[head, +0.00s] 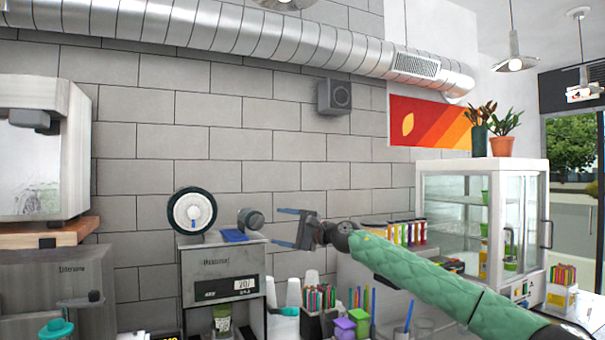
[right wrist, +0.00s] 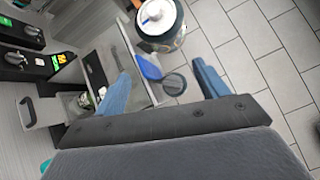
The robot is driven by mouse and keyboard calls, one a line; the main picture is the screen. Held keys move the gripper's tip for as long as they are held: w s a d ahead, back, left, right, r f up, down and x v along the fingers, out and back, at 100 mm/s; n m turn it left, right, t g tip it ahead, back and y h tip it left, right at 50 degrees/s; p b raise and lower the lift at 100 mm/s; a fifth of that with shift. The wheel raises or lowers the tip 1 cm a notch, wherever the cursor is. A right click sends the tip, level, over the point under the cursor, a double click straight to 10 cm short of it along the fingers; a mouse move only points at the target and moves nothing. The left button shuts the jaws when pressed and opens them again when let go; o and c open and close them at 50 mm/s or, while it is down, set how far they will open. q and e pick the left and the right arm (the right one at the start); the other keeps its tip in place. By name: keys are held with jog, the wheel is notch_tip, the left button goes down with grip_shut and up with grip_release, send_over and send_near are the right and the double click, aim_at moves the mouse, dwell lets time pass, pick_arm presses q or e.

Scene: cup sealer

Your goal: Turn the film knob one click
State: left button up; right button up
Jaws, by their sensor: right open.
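The cup sealer (head: 220,262) is a grey machine with a lit display, standing below the wall at the picture's centre left. A film roll (head: 192,211) with a white face and dark rim sits on its top. The film knob (head: 250,218) is a grey cylinder with a dark end at the sealer's upper right. My right gripper (head: 274,226) is open just right of the knob, its blue fingers pointing left and apart. In the right wrist view the knob's dark round end (right wrist: 174,84) shows between the two fingers, and nothing is gripped. My left gripper is not in view.
A blue item (head: 232,235) lies on the sealer top beside the knob. A cup (head: 222,318) stands in the sealer's bay. Straw holders (head: 318,322) and purple and green boxes (head: 345,327) stand below my right arm. A glass display case (head: 484,215) is at right.

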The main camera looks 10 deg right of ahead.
jog(key=s+d+r+m+t+h, duration=0.2)
jog(key=r+m+t+h, duration=0.2)
jog(key=m, duration=1.2)
jog(key=s+d+r+m+t+h, duration=0.2)
jog(key=r+m+t+h, duration=0.3)
jog(key=r+m+t, duration=0.5)
jog(key=shift+s+d+r+m+t+h, duration=0.35)
jog(key=shift+r+m, duration=0.5)
jog(key=shift+m, duration=2.35)
